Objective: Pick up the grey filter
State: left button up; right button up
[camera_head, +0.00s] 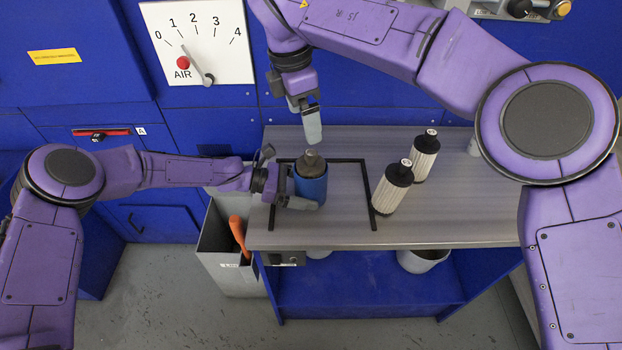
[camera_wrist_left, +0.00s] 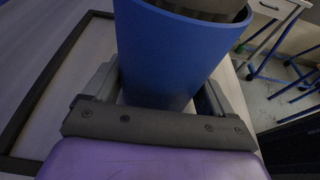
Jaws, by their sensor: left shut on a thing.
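The grey filter (camera_head: 312,161) stands upright inside a blue cup (camera_head: 311,188), its grey knobbed top showing above the rim. My left gripper (camera_head: 300,190) is shut on the blue cup from the left, near the tabletop. In the left wrist view the blue cup (camera_wrist_left: 165,55) stands between the two fingers, with the dark grey filter (camera_wrist_left: 215,6) inside its rim. My right gripper (camera_head: 312,122) points down behind and above the filter, apart from it. Its finger gap is hidden by the side-on view.
The grey table (camera_head: 440,222) carries a black frame outline (camera_head: 367,200) around the cup. Two white filters with black caps (camera_head: 391,188) (camera_head: 425,156) stand to the right. A grey bin (camera_head: 220,245) with an orange item stands left of the table. A pressure gauge (camera_head: 215,40) is behind.

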aim_at(311, 152)
jog(key=f, duration=0.3)
jog(key=d+f, duration=0.1)
jog(key=f, duration=0.6)
jog(key=shift+w+d+f, duration=0.25)
jog(key=shift+d+f, duration=0.1)
jog(key=shift+f, duration=0.05)
jog(key=c, duration=1.5)
notch_tip(311, 152, up, 18)
pick_arm(q)
jog(key=o, duration=0.6)
jog(key=shift+w, duration=0.1)
